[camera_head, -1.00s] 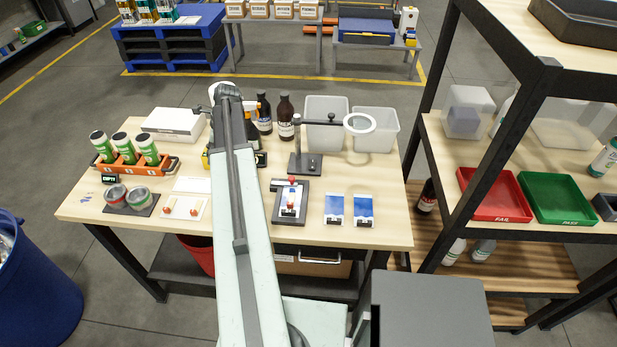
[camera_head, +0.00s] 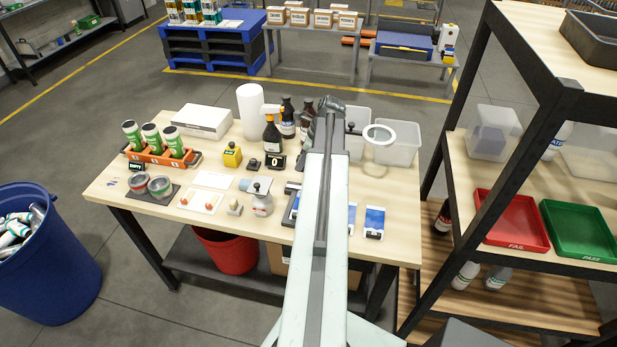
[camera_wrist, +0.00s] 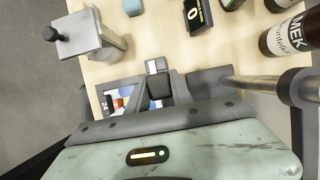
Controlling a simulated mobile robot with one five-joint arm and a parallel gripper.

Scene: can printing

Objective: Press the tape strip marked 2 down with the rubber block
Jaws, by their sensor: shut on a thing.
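My gripper (camera_wrist: 160,92) is shut on a small dark block (camera_wrist: 160,84), taken to be the rubber block. The jaws cover much of it, and it hangs over the table. In the head view my arm hides the gripper and the block. Two blue-faced panels (camera_head: 374,222) with white lower ends lie flat right of my arm, the left one partly covered. A dark-framed fixture (camera_head: 292,205) is mostly behind my arm. Its coloured inside (camera_wrist: 118,101) shows below left of the gripper in the wrist view. No mark 2 is readable, so I cannot tell which strip it is.
A grey device with a black knob (camera_head: 262,197) stands left of the fixture. A ring magnifier (camera_head: 379,135) and brown bottles (camera_head: 288,118) stand behind.

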